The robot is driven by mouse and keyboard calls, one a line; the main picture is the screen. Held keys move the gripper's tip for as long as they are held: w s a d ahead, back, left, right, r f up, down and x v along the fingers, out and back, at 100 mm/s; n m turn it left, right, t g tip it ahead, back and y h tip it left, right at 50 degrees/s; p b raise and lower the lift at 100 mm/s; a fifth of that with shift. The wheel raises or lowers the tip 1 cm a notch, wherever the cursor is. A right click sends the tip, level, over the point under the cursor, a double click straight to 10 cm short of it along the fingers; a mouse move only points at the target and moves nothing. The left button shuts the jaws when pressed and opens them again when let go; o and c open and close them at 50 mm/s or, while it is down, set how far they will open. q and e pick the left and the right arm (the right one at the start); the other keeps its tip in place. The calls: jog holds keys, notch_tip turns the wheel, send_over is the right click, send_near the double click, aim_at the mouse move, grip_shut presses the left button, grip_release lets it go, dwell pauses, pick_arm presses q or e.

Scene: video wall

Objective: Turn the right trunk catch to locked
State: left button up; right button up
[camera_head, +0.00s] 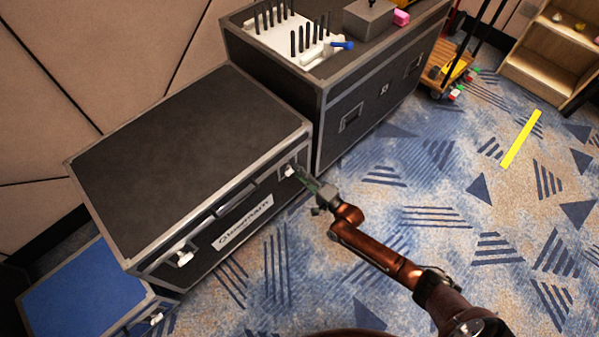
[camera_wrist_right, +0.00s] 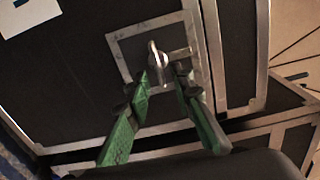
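The black trunk (camera_head: 180,150) with silver edges stands at the left in the head view, its lid closed. Its right catch (camera_head: 288,170) is a small pale piece on the front; it also shows in the right wrist view (camera_wrist_right: 157,57) as a metal turn piece on a square plate. My right gripper (camera_head: 303,178) reaches the catch from the front right. In the wrist view its green fingers (camera_wrist_right: 163,74) are apart, on either side of the catch's lower part; contact is unclear. The left catch (camera_head: 184,258) is at the trunk's other front end. My left gripper is out of view.
A taller black case (camera_head: 340,95) stands behind and right of the trunk, with a white rack and small items on top. A blue case (camera_head: 85,290) is at lower left. The patterned carpet (camera_head: 430,220) in front is mostly free.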

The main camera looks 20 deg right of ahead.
jog(key=v, duration=1.2)
dwell(0.5)
